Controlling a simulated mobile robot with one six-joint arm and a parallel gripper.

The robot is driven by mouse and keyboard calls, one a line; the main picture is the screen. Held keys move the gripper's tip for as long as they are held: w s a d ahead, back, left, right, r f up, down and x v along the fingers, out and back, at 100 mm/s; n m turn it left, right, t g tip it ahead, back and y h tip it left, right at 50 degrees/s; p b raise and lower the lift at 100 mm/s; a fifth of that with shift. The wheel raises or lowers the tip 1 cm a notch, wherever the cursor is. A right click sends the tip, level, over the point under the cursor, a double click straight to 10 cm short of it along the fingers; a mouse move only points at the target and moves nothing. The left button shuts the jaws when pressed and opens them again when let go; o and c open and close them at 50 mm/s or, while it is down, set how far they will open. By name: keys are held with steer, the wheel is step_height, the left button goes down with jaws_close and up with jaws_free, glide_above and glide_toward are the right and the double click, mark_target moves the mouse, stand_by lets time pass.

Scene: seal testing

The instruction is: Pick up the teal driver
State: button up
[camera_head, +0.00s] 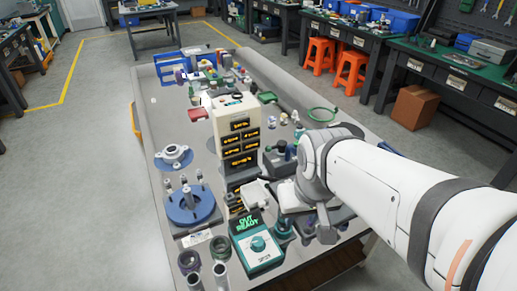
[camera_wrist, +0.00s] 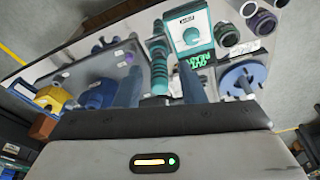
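The teal driver (camera_wrist: 159,68) shows a ribbed teal handle in the wrist view, between the two fingers of my gripper (camera_wrist: 160,88). The fingers stand apart on either side of it, with visible gaps, so my gripper is open. How far the handle is in depth from the fingertips I cannot tell. In the head view a teal part (camera_head: 283,227) shows just right of the tester box, next to my wrist. My arm hides much of that area and the fingers there.
A tester box with a teal dial (camera_head: 260,250) and a "READY" display stands close by; it also shows in the wrist view (camera_wrist: 186,22). A blue round fixture (camera_head: 191,205) stands left of it. Blue and yellow parts (camera_wrist: 57,98) lie left in the wrist view. A stacked display unit (camera_head: 233,135) rises behind.

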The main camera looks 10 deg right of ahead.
steer(key=shift+o, duration=0.2)
steer(key=shift+s+d+r, duration=0.1)
steer(key=shift+d, duration=0.05)
steer(key=shift+o, duration=1.4)
steer(key=shift+w+p, duration=0.3)
steer(key=shift+w, duration=0.15)
steer(key=shift+o, duration=1.2)
steer(key=w+f+m+g+p, duration=0.1)
steer(key=w+m+p, duration=0.2)
steer(key=w, duration=0.4)
steer(key=shift+w+d+f+g+p, duration=0.25)
steer(key=shift+d+f+g+p, duration=0.1)
steer(key=shift+p, duration=0.25)
steer(key=w+f+m+p, duration=0.1)
steer(key=w+f, duration=0.1)
steer(key=w+f+m+g+p, duration=0.1)
steer(key=w+f+p, duration=0.1)
steer(key=w+f, duration=0.1)
steer(key=shift+w+f, duration=0.25)
steer(key=shift+m, duration=0.3)
steer(key=shift+f+p, duration=0.5)
steer(key=shift+f, duration=3.65)
